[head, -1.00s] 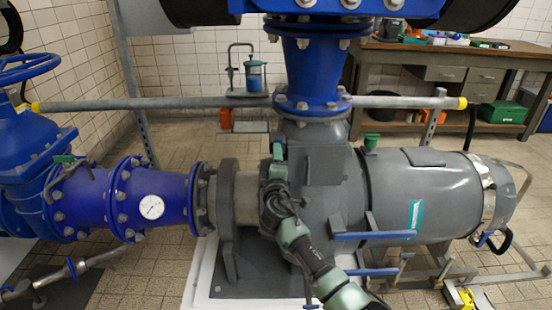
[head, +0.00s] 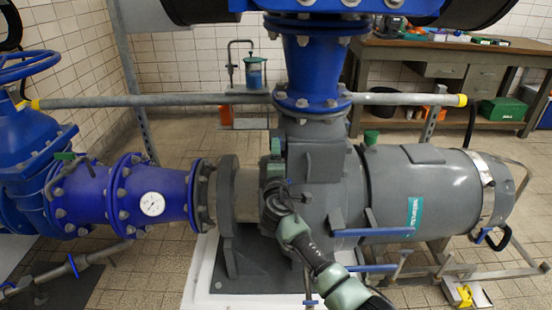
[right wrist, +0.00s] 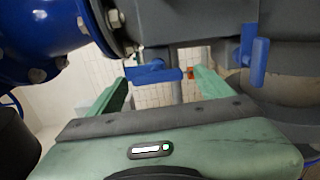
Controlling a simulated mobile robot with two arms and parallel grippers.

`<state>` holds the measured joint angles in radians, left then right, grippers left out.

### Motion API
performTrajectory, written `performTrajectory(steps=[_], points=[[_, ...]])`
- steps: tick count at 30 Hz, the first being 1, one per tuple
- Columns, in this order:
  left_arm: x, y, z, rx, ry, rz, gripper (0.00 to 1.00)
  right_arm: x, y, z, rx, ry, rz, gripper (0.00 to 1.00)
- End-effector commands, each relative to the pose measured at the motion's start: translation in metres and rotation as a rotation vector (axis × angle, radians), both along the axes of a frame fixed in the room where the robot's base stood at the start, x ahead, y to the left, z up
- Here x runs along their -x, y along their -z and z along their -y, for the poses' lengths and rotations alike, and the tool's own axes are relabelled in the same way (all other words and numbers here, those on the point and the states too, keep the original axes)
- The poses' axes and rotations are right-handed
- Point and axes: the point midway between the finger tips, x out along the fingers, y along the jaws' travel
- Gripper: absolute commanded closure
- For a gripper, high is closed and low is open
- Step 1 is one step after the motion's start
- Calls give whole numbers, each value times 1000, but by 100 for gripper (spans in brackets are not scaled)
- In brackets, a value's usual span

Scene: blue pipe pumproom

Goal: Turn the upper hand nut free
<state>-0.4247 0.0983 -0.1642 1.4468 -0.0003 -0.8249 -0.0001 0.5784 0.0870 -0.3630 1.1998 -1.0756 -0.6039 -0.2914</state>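My right arm comes up from the bottom in the head view, with its gripper (head: 279,192) in front of the grey pump (head: 322,190); the fingers are hard to make out there. In the right wrist view the right gripper (right wrist: 162,80) is open, its two green fingers well apart. A blue handle piece (right wrist: 152,73) shows between and beyond the fingertips, and no grip on it is visible. A second blue handle (right wrist: 259,62) hangs to the right. I cannot tell which piece is the upper hand nut. My left gripper is not in view.
Two blue bars, an upper (head: 373,232) and a lower (head: 373,268), stick out right of my arm. A blue pipe with a gauge (head: 152,204) lies left. A grey rail (head: 180,101) crosses behind. A workbench (head: 450,60) stands at the back right.

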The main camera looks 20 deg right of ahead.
Motion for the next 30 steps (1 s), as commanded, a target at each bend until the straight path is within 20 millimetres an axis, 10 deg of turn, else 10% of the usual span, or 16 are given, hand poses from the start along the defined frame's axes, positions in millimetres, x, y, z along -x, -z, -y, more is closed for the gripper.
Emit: performTrajectory(steps=[30], points=[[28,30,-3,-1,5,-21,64,75,-1,-22,-2,1,2,20]])
